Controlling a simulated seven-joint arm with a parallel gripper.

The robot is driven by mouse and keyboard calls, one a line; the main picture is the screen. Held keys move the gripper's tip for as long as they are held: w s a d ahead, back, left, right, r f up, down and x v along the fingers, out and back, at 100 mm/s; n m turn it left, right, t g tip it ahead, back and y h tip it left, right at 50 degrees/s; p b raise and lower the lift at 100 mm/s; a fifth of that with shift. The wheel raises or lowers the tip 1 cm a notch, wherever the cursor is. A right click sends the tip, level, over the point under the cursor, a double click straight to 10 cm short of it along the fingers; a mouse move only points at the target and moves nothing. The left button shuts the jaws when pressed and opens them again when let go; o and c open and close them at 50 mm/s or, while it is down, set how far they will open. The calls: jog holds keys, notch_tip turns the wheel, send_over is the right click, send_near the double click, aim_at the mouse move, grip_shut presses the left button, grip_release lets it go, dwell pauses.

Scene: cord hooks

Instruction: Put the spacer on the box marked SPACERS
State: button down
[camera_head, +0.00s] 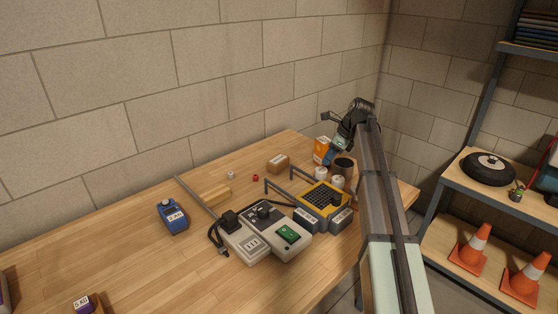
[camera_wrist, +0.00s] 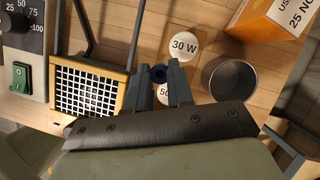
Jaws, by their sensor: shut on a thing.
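My gripper (camera_wrist: 159,82) is shut on a small dark blue ring-shaped piece, the spacer (camera_wrist: 158,72), held between the fingertips in the wrist view. In the head view my gripper (camera_head: 333,155) is at the back right of the bench, near the orange box; the spacer cannot be made out there. A small brown box (camera_head: 277,163) with a pale label sits left of my gripper, towards the wall. Its label is too small to read, so I cannot tell if it says SPACERS.
Below my gripper are a white spool marked 30 W (camera_wrist: 184,44), another white spool and a dark open cup (camera_wrist: 232,79). An orange box (camera_head: 321,149) stands close by. A yellow-framed grille device (camera_head: 322,197) and grey switch units (camera_head: 275,231) lie in front.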

jog(key=w+a+r+n, duration=0.1)
jog(key=w+a, duration=0.2)
jog(key=a, duration=0.5)
jog(key=w+a+r+n, duration=0.1)
jog(key=w+a, duration=0.1)
jog(key=a, duration=0.5)
jog(key=r+m, duration=0.2)
jog(key=m, duration=0.1)
send_over(276, 158)
jog(key=d, duration=0.2)
jog(key=shift+s+a+f, duration=0.1)
jog(key=shift+s+f, duration=0.05)
jog(key=shift+f, duration=1.5)
jog(key=shift+s+a+f, duration=0.1)
jog(key=shift+s+f, duration=0.05)
jog(key=shift+f, duration=1.55)
jog(key=shift+s+f, duration=0.15)
jog(key=shift+f, duration=1.5)
jog(key=c, duration=1)
grip_release()
jog(key=shift+f, duration=0.1)
jog(key=v, duration=1.2)
jog(key=shift+s, duration=0.25)
jog(key=shift+a, duration=0.1)
